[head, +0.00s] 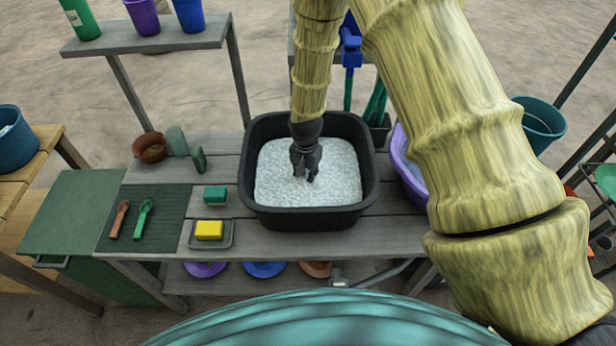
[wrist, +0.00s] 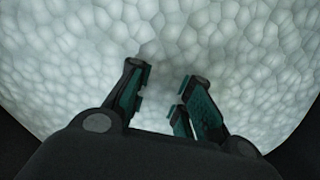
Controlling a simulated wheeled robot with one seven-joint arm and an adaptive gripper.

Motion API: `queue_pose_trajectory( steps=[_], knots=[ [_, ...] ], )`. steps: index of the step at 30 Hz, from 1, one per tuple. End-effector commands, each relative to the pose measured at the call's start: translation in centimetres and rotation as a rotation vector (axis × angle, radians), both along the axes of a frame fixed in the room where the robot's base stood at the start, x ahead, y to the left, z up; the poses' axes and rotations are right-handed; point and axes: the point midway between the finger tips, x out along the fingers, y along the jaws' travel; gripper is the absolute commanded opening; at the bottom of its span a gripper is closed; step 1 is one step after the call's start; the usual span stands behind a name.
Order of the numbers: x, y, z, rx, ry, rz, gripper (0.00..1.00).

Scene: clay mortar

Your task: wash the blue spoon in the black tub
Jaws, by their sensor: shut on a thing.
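The black tub (head: 308,219) stands on the grey bench and is full of white foam (head: 335,188). My gripper (head: 304,175) points down inside the tub, its fingertips at the foam near the middle. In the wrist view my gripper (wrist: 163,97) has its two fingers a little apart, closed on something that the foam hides. The blue spoon does not show in either view; only foam shows around the fingers. The foam also fills most of the wrist view (wrist: 240,50).
Left of the tub are a teal block (head: 215,194), a yellow sponge (head: 209,230) on a small tray, and a brown scoop (head: 119,220) and green scoop (head: 144,219) on a dark mat. A purple basin (head: 408,178) stands close on the right. A blue tap (head: 351,50) is behind.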

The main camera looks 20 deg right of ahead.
Motion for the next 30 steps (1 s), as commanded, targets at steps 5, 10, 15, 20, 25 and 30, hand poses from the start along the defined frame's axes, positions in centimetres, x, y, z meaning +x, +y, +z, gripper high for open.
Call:
queue_pose_trajectory(
  steps=[5, 10, 15, 20, 25, 30],
  knots=[
    [0.1, 0.5, 0.0, 0.000, 0.000, 0.000, 0.07],
    [-0.1, -0.2, 0.0, 0.000, 0.000, -0.001, 0.07],
    [-0.4, -1.3, 0.0, 0.001, 0.001, -0.002, 0.07],
    [-0.6, -2.0, 0.0, 0.000, 0.000, 0.000, 0.07],
    [-0.5, -1.7, 0.0, 0.000, 0.000, 0.001, 0.07],
    [-0.2, -0.6, 0.0, 0.001, -0.001, 0.000, 0.07]
  ],
)
